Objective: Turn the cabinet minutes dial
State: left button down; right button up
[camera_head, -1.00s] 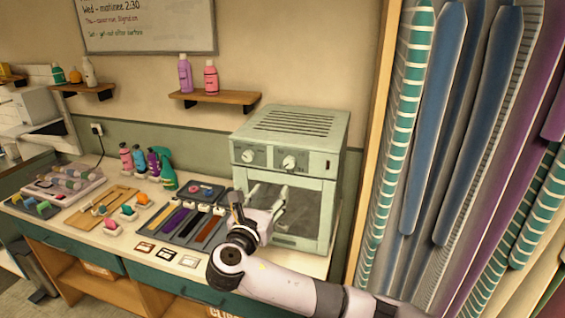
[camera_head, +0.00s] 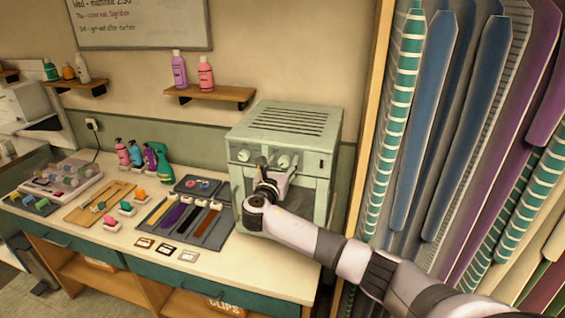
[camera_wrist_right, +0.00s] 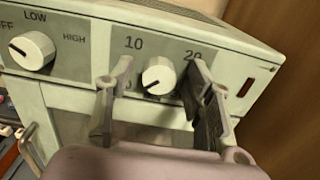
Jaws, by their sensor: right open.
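The pale green cabinet (camera_head: 288,117) stands at the right end of the counter, with two white dials on its upper front panel. In the right wrist view the minutes dial (camera_wrist_right: 158,75), marked 10 and 20, sits between the two fingers of my right gripper (camera_wrist_right: 155,92). The fingers are open, one on each side, and appear apart from the dial. The other dial (camera_wrist_right: 32,50), marked LOW and HIGH, is to the left. In the head view my right gripper (camera_head: 270,165) is in front of the panel and partly covers it. My left gripper is out of view.
A cabinet handle (camera_wrist_right: 28,150) shows below the panel. On the counter (camera_head: 118,238) to the left are a tray of coloured strips (camera_head: 205,228), spray bottles (camera_head: 150,158) and small cards. Hanging striped and blue cloths (camera_head: 460,120) stand to the right.

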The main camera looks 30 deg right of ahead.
jog(key=shift+c, duration=0.3)
grip_shut()
dwell(0.4)
